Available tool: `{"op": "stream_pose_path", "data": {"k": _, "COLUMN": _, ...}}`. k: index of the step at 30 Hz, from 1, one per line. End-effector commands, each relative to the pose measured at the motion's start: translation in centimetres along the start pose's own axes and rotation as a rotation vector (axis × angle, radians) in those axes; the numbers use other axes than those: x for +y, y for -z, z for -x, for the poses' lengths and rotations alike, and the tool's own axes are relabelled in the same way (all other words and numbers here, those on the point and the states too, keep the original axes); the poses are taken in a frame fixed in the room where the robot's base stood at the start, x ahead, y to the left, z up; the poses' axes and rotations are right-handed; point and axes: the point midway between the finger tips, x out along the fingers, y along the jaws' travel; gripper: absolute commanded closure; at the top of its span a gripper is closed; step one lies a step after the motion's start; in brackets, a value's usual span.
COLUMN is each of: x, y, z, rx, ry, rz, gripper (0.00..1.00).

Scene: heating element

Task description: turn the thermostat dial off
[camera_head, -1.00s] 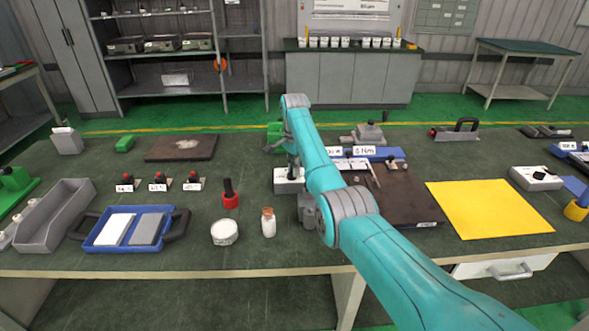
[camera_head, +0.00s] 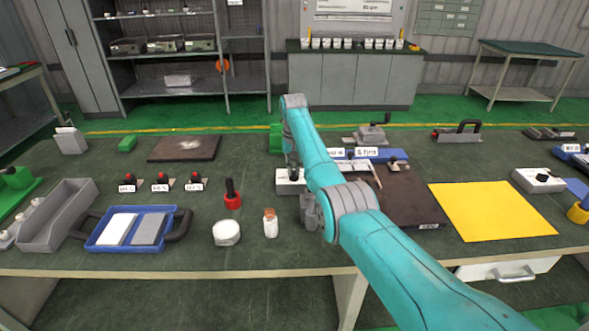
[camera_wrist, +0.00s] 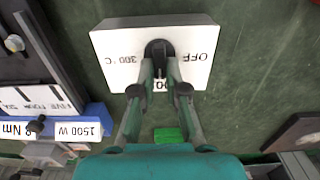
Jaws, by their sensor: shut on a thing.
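The thermostat is a white box (camera_wrist: 112,50) with a dark round dial (camera_wrist: 158,47) at its middle. In the wrist view, upside-down lettering reads "OFF" to the right of the dial and "300 °C" to the left; another label below is partly covered by my fingers. My gripper (camera_wrist: 160,76) points down, its fingers shut on the dial. The dial's pointer is hidden, so its setting cannot be told. In the head view the thermostat box (camera_head: 284,188) sits on the bench, partly covered by my gripper and arm.
A dark board (camera_head: 408,208) and yellow sheet (camera_head: 492,210) lie to the right. Another white box with a black knob (camera_head: 538,180) stands at far right. A red holder (camera_head: 232,201), white jar (camera_head: 226,233) and small bottle (camera_head: 270,225) stand to the left.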

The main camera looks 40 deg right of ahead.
Motion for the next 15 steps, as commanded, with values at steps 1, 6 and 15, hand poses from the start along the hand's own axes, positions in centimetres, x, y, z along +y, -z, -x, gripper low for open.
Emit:
{"op": "stream_pose_path", "data": {"k": 1, "x": -0.06, "y": 0.04, "z": 0.07, "rx": 0.002, "ry": 0.0, "rz": 0.042, "gripper": 1.0}}
{"op": "stream_pose_path", "data": {"k": 6, "x": -0.22, "y": 0.03, "z": 0.07, "rx": 0.002, "ry": 0.0, "rz": 0.204, "gripper": 1.0}}
{"op": "stream_pose_path", "data": {"k": 15, "x": -0.5, "y": -0.07, "z": 0.08, "rx": 0.002, "ry": 0.0, "rz": 0.489, "gripper": 1.0}}
